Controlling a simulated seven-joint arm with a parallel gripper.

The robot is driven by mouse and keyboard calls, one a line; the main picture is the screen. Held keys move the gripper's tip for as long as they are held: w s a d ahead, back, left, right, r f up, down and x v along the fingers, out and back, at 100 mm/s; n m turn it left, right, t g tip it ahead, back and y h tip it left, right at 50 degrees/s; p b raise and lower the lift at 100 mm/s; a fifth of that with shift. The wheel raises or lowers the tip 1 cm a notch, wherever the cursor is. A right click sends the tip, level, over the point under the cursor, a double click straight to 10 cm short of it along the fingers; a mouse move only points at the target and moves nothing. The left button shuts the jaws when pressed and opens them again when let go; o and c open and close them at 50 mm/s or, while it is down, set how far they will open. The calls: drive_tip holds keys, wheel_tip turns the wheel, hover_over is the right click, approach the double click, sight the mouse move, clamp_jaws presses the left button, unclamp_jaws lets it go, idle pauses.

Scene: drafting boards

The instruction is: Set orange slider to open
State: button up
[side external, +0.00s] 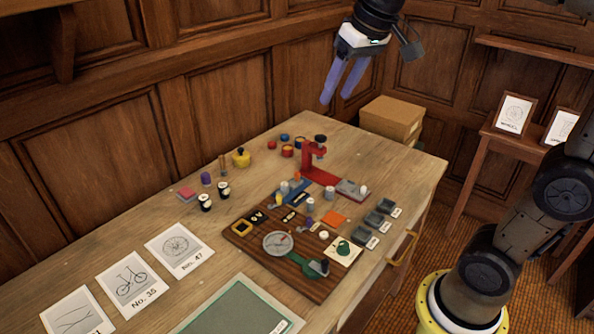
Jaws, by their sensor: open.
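A dark wooden board (325,287) with several small fittings lies on the table. A flat orange piece (334,217) sits at the board's right side; it is the only clearly orange part there, and I cannot tell whether it is the slider or which setting it has. A label reading "ON" lies at the board's left end. My gripper (336,98) hangs high above the back of the table, well above and apart from the board. Its two purple-blue fingers are spread, with nothing between them.
Grey blocks with labels lie to the board's right. Picture cards (180,250) and a green mat (235,312) lie in front. A cardboard box (392,122) stands behind the table.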

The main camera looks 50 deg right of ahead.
drive_tip(key=w+d+f+m+g, duration=0.1)
drive_tip(key=w+d+f, duration=0.25)
drive_tip(key=w, duration=0.75)
drive_tip(key=m+g, duration=0.2)
drive_tip(key=g, duration=0.2)
hover_over(295, 180)
wheel_tip(295, 180, down, 18)
drive_tip(key=f, duration=1.3)
drive_tip(key=shift+s+d+f, duration=0.1)
drive_tip(key=shift+d+f, duration=0.1)
drive_tip(key=shift+d, duration=0.15)
clamp_jaws()
